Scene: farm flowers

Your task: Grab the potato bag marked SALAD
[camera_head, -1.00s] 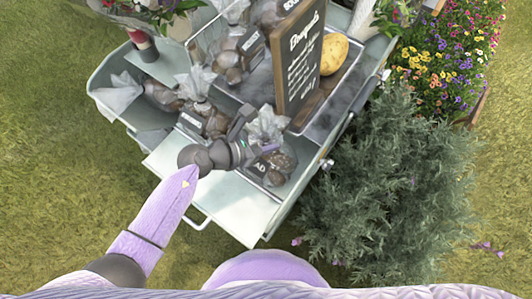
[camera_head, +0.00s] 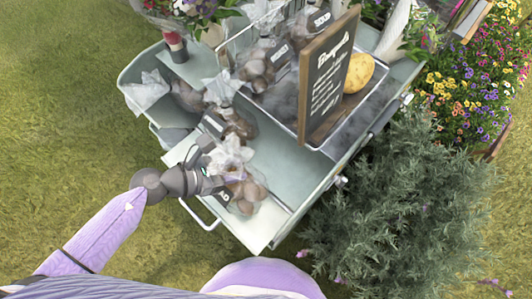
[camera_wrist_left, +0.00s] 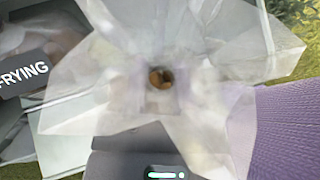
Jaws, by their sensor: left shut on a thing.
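In the left wrist view the crinkled clear plastic of the bag (camera_wrist_left: 200,45) fills the middle and hides the fingertips. My right gripper is in neither view.
Another bag marked FRYING (camera_wrist_left: 22,75) lies close to the left. Several more potato bags (camera_head: 255,62) sit further back. A "Bouquets" chalkboard (camera_head: 328,80) and a loose potato (camera_head: 358,72) stand on the cart (camera_head: 300,165). A grey-green bush (camera_head: 400,190) borders the right.

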